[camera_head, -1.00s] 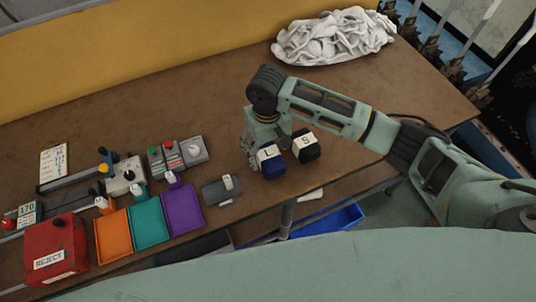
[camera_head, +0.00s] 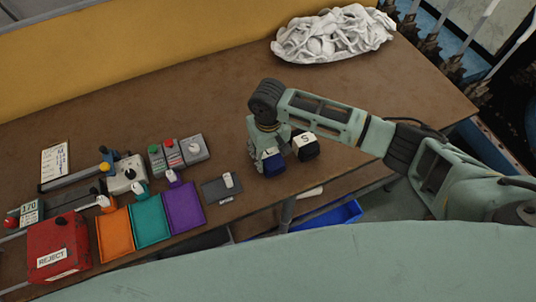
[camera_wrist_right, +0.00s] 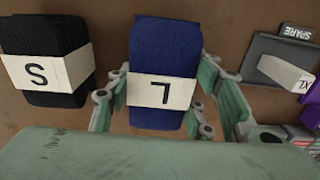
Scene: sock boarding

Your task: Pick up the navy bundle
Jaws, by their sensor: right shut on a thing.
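The navy bundle (camera_head: 272,164) with a white band marked L sits at the table's near side, under my right gripper (camera_head: 266,150). In the right wrist view the navy bundle (camera_wrist_right: 165,60) lies between the two green fingers of my right gripper (camera_wrist_right: 160,95), which are closed against its sides. I cannot tell whether it is clear of the table. A black bundle (camera_head: 306,150) with a band marked S stands just to its right; it also shows in the right wrist view (camera_wrist_right: 45,50). My left gripper is not in view.
Purple (camera_head: 184,208), teal (camera_head: 150,222) and orange (camera_head: 115,235) trays and a red REJECT box (camera_head: 58,245) are further left. A white heap (camera_head: 333,35) lies at the back.

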